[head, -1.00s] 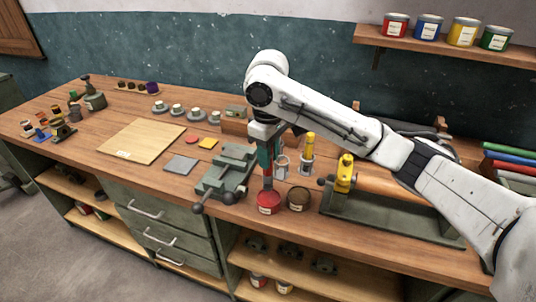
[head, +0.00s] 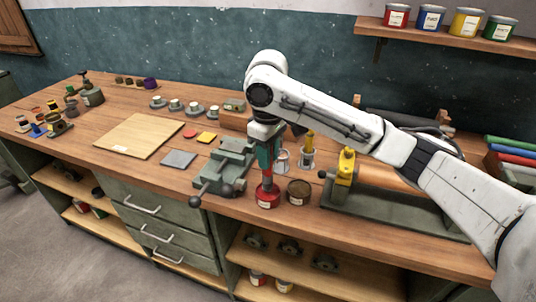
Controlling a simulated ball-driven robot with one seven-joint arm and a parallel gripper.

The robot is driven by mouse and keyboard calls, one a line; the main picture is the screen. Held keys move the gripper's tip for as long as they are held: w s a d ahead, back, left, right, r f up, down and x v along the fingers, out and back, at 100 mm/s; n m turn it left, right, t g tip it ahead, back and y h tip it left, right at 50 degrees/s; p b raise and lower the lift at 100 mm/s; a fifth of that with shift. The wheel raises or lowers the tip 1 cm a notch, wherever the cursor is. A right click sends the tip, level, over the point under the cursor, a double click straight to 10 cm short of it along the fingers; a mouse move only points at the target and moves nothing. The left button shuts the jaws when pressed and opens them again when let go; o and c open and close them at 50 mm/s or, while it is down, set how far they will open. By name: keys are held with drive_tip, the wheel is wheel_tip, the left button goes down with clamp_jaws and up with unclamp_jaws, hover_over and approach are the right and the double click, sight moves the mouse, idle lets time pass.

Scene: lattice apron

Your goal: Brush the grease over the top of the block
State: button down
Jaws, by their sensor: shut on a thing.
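My gripper (head: 265,158) points down near the front edge of the bench, right of the vise. It is shut on an upright brush, of which only a thin reddish-grey part (head: 266,178) shows below the fingers. The brush's lower end is at the mouth of a red tin (head: 268,200); I cannot tell how deep it is in. An open tin with dark brown contents (head: 299,191) stands just right of it. I cannot tell which tin holds the grease. A wooden block (head: 235,121) stands behind the vise, partly hidden by my arm.
The grey-green vise (head: 224,166) is close on the left. A clear holder with a yellow-topped tool (head: 308,150) stands behind the brown tin. A machine with a yellow part (head: 345,168) is on the right. A pale board (head: 140,136) lies left. Cups (head: 176,106) stand at the back.

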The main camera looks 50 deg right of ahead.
drive_tip(key=shift+f, duration=0.7)
idle(2.1)
wheel_tip(320, 180, up, 7)
drive_tip(key=p, duration=0.7)
drive_tip(key=shift+r+p, duration=0.15)
drive_tip(key=shift+p, duration=0.2)
idle(0.8)
